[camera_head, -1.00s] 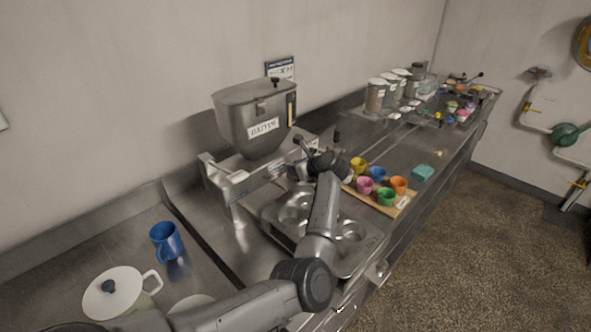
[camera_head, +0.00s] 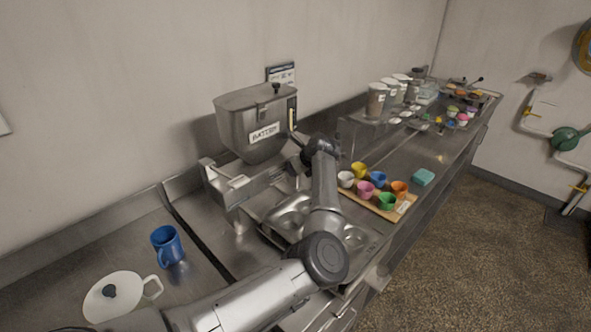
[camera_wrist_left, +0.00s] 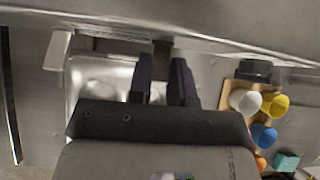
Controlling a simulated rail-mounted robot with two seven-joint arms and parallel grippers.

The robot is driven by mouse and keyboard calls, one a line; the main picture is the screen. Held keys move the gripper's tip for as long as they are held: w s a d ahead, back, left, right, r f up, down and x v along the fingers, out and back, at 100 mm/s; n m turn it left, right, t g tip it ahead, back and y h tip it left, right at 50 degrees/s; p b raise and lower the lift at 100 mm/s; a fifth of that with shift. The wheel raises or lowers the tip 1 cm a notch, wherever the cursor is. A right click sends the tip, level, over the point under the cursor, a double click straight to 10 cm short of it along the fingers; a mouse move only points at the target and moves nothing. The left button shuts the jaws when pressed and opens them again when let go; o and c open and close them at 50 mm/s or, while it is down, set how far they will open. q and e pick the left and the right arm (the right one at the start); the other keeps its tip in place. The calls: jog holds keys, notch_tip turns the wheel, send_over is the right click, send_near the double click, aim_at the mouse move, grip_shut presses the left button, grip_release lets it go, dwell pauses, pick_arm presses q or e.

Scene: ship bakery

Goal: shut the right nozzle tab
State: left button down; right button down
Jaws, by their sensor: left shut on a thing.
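The steel batter hopper (camera_head: 250,125) stands against the wall, labelled BATTER, above a steel nozzle bar (camera_head: 240,185). My left gripper (camera_head: 299,152) is at the right end of this bar, mostly hidden behind my wrist in the head view. In the left wrist view, the two dark fingers (camera_wrist_left: 163,72) are closed around a narrow dark piece, which looks like the right nozzle tab (camera_wrist_left: 162,50). The tab's exact position is hard to tell. My right gripper is in neither view.
A steel muffin tin (camera_head: 283,222) lies below the nozzles, partly behind my arm. Coloured cups stand on a wooden board (camera_head: 402,208) to its right, near a teal block (camera_head: 424,177).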

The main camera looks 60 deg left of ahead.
pick_arm(q)
jog(key=c, duration=1)
grip_release()
jog(key=shift+c, duration=0.2)
jog(key=shift+r, duration=0.1)
jog(key=v, duration=1.3)
jog(key=shift+d+r, duration=0.25)
jog(key=shift+d, duration=0.05)
